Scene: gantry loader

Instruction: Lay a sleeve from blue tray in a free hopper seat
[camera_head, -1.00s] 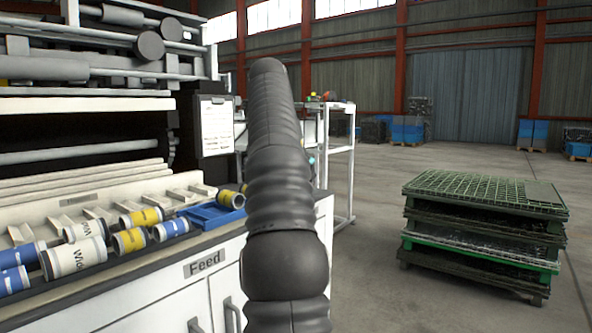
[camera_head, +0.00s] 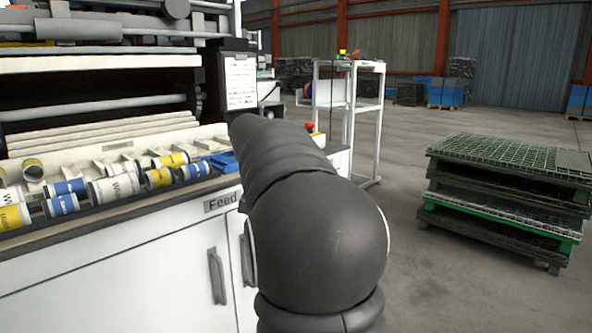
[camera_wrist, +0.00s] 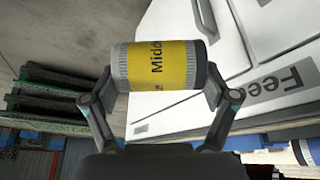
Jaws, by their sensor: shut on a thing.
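My gripper (camera_wrist: 160,88) is shut on a sleeve (camera_wrist: 160,66) in the wrist view. The sleeve has a yellow band with a "Middle" label, a grey ring at one end and a dark ring at the other. It hangs clear of the surfaces around it. In the head view my arm hides the gripper and the held sleeve. The blue tray (camera_head: 222,160) lies at the right end of the feed counter, partly behind my arm; no sleeve shows in its visible part. The hopper (camera_head: 125,157) has pale dividers, with gaps visible between some of them.
Several sleeves line the counter's front, including a white one (camera_head: 113,188), a yellow-banded one (camera_head: 158,178) and a blue-banded one (camera_head: 194,171). A white cabinet (camera_head: 120,275) stands below. Green-topped pallets (camera_head: 510,160) stand right; the floor between is clear.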

